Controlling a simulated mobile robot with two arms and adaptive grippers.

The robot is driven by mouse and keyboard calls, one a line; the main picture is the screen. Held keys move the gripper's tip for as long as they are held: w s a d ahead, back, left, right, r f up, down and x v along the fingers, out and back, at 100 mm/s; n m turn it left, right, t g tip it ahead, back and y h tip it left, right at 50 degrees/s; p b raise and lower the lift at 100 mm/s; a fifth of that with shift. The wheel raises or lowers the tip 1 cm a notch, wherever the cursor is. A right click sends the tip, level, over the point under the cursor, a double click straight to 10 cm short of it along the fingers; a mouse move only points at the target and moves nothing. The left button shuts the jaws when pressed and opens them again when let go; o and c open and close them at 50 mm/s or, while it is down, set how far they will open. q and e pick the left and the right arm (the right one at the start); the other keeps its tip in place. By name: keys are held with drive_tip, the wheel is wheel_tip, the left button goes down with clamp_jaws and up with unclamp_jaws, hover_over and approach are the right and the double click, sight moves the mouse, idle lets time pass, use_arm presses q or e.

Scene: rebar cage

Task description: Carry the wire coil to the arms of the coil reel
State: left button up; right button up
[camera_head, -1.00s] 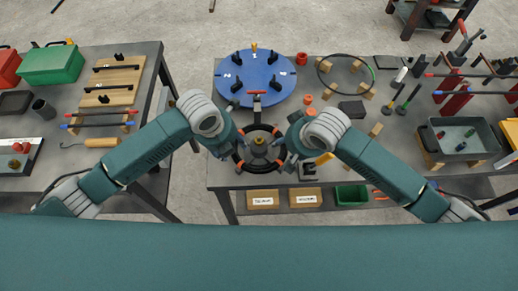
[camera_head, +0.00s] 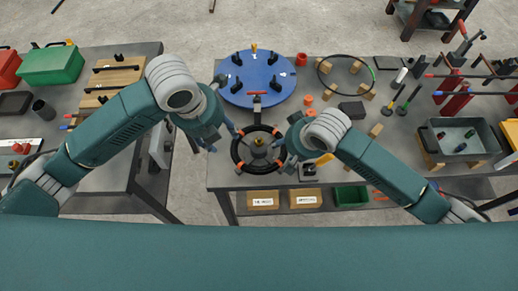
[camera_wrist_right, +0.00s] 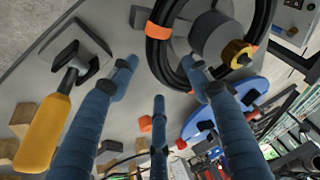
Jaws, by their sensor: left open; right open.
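The wire coil (camera_head: 236,151) is a black ring with orange bands, lying at the front edge of the middle table. It surrounds a grey hub with a yellow knob (camera_head: 259,142), which I take to be the coil reel; I cannot tell how the coil sits on its arms. The coil (camera_wrist_right: 160,60) and hub (camera_wrist_right: 222,40) also show in the right wrist view. My left gripper (camera_head: 224,138) is open and empty, left of the coil and apart from it. My right gripper (camera_head: 287,160) is open at the coil's right side; one fingertip overlaps the coil in the wrist view (camera_wrist_right: 160,75).
A blue round turntable (camera_head: 258,82) with black clamps stands behind the coil. A yellow-handled tool (camera_wrist_right: 45,132) lies near my right gripper. A thin black hoop (camera_head: 345,56) rests on wooden blocks at right. A grey tray (camera_head: 462,150) stands further right. A floor gap separates the left table (camera_head: 100,150).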

drive_tip(key=v, duration=1.1)
drive_tip(key=shift+r, duration=0.25)
drive_tip(key=shift+s, duration=0.1)
